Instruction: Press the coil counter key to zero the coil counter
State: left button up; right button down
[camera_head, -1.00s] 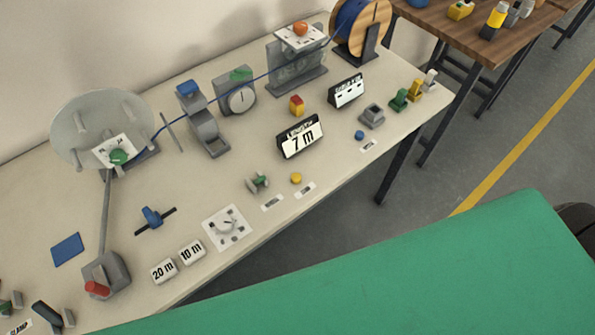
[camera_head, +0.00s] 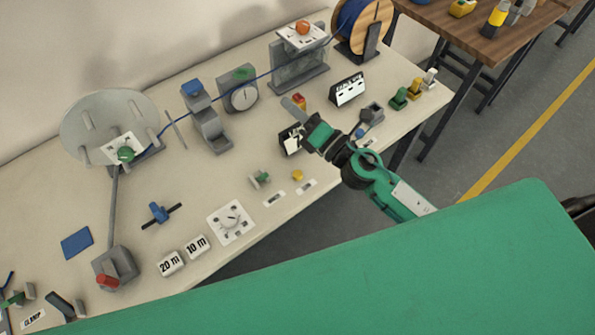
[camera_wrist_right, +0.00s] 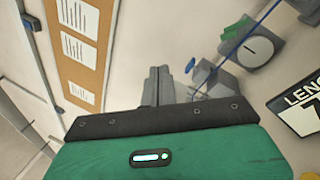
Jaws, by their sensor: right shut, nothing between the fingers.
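My right gripper (camera_head: 290,104) is shut and empty, raised over the bench and pointing to the upper left. Its narrow shut fingers (camera_wrist_right: 160,86) also show in the right wrist view. A dark counter with a white face (camera_head: 348,90) stands to the right of the fingers; its label is too small to read. The length counter (camera_head: 288,140) is partly hidden by my gripper and shows at the right edge of the wrist view (camera_wrist_right: 302,103). A blue round key (camera_head: 359,133) sits beside my wrist, and a yellow round key (camera_head: 297,175) lies nearer the front edge. I cannot tell which is the coil counter key.
A red and yellow block (camera_head: 299,101) stands right beside my fingers. A grey socket block (camera_head: 372,112) and small coloured pieces (camera_head: 414,87) stand to the right. A dial gauge (camera_head: 243,96) and a blue-topped stand (camera_head: 205,118) are behind. The bench front centre has some clear space.

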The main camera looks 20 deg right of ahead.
jog(key=s+a+n+g+y, duration=0.2)
jog(key=a+n+g+y, duration=0.4)
jog(key=n, duration=0.7)
jog(key=n+g+h, duration=0.7)
jog(key=n+h, duration=0.1)
jog(key=n, duration=0.5)
send_over(302, 174)
notch_tip(302, 174, down, 10)
jog(key=shift+f, duration=0.2)
jog(key=shift+f, duration=0.15)
notch_tip(302, 174, down, 7)
jog(key=b, duration=0.3)
jog(key=shift+f+b, duration=0.65)
jog(key=shift+f, duration=0.1)
jog(key=shift+f, duration=0.1)
jog(key=shift+f+b, duration=0.35)
jog(key=shift+b, duration=0.3)
